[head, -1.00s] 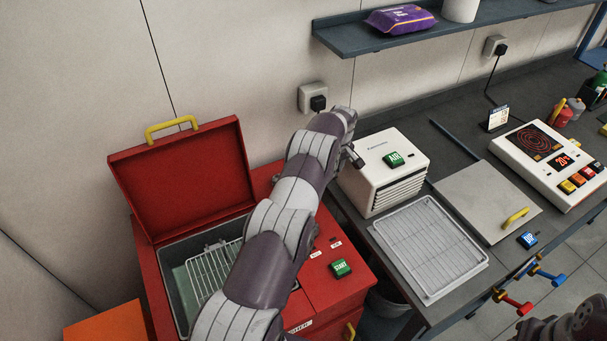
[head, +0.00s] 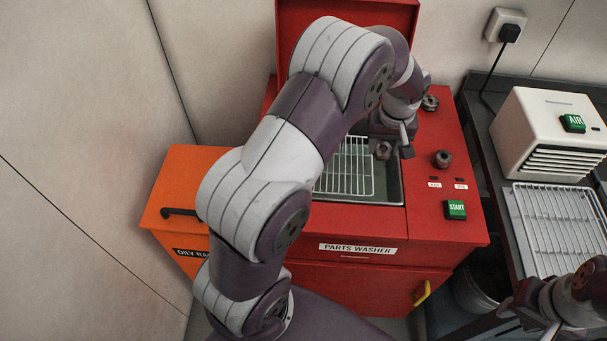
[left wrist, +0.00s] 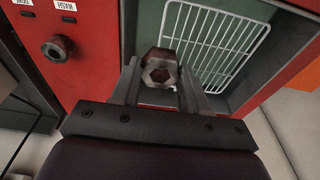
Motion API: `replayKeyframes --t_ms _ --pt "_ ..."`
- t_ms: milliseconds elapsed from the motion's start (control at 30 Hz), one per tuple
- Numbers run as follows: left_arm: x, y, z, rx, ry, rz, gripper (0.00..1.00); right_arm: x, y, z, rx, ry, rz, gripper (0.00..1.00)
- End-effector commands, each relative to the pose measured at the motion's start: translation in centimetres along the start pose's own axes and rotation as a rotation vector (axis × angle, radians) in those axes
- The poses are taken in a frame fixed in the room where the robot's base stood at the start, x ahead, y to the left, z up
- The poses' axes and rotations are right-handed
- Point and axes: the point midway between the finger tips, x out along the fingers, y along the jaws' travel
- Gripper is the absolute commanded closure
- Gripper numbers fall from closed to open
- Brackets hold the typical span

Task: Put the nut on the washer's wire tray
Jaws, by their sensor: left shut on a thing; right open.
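The nut, a dark brownish hex piece with a round hole, is held between the fingers of my left gripper (head: 392,148); it shows clearly in the left wrist view (left wrist: 160,74). My left gripper is shut on it above the open basin of the red parts washer (head: 455,125). The white wire tray (head: 350,178) lies in the basin; it also shows in the left wrist view (left wrist: 235,45), beyond the nut and to the right. The nut appears above the tray's right edge, height unclear. My right gripper (head: 510,318) is at the bottom right, partly cut off, empty.
The washer's red lid (head: 290,30) stands open behind. A dark knob (head: 442,159) and a green START button (head: 455,210) sit right of the basin. A white air unit (head: 550,130) and another wire rack (head: 560,225) are on the right bench.

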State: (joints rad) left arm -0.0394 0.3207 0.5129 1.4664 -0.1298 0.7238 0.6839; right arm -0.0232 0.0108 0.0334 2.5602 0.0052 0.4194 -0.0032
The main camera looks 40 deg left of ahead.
Motion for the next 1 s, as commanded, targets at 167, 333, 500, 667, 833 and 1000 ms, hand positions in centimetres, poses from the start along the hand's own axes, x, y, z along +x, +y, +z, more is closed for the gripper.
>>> replayKeyframes --t_ms 167,333,500,667,833,1000 --pt "2.0 -3.4 -1.3 -0.003 -0.003 -0.002 0.92 -1.1 0.0 -0.2 0.000 0.001 0.000 0.57" --pt "5.3 -7.6 -3.2 -0.003 -0.003 -0.001 0.92 -2.3 0.0 -0.3 0.000 0.001 0.000 0.57" --pt "7.2 -9.8 -4.3 -0.001 0.001 0.001 0.92 -2.7 0.0 -0.3 0.000 0.001 0.000 0.57" --pt "9.7 -10.1 -4.0 0.003 -0.004 -0.001 0.92 -3.4 0.0 -0.4 0.000 0.000 0.000 0.57" --pt "11.5 -10.0 -3.8 0.003 0.001 0.001 0.92 -3.6 0.0 -0.4 0.000 0.000 0.000 0.57" --pt "11.6 -10.0 -3.9 0.002 0.002 0.001 0.92 -3.5 0.0 -0.4 0.000 0.000 0.000 0.57"
